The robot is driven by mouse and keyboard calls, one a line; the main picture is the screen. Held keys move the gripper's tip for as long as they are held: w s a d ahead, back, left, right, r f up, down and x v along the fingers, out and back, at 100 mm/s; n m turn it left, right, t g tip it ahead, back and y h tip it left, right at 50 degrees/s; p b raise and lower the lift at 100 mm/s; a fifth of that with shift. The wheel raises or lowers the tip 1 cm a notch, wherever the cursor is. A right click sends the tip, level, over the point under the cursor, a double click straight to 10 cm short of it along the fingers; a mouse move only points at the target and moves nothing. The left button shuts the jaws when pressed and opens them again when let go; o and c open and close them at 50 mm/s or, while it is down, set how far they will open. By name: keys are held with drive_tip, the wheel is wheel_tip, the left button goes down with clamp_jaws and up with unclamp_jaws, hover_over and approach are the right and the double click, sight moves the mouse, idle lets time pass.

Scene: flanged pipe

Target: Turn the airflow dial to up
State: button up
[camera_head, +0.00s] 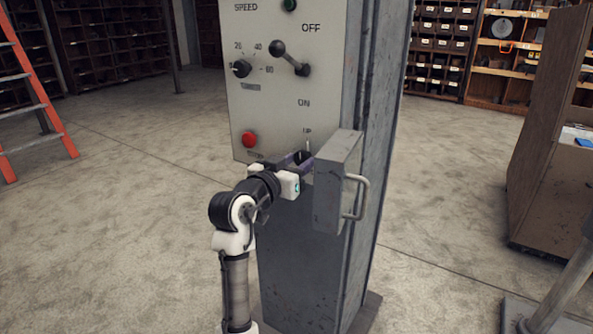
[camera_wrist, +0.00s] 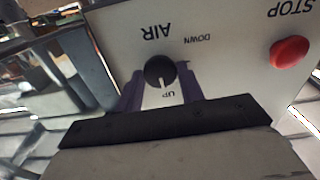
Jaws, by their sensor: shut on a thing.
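The airflow dial (camera_wrist: 158,68) is a round black knob on the grey panel, under the AIR label, which appears upside down in the wrist view. Its white mark points towards the UP label (camera_wrist: 173,95); the DOWN label (camera_wrist: 196,38) lies off to one side. My gripper (camera_wrist: 161,78) has its purple fingers on both sides of the dial, shut on it. In the head view my gripper (camera_head: 300,158) reaches the lower part of the panel, just below the UP label, and mostly hides the dial.
A grey box with a handle (camera_head: 338,185) juts out just right of my gripper. A red STOP button (camera_head: 249,139) is to the left. A lever (camera_head: 290,58) and speed dial (camera_head: 241,68) sit higher on the panel. The floor to the left is clear up to an orange ladder (camera_head: 35,95).

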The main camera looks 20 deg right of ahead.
drive_tip(key=shift+m, duration=0.3)
idle(0.4)
drive_tip(key=o, duration=1)
drive_tip(key=b+v, duration=0.2)
drive_tip(key=v, duration=1.2)
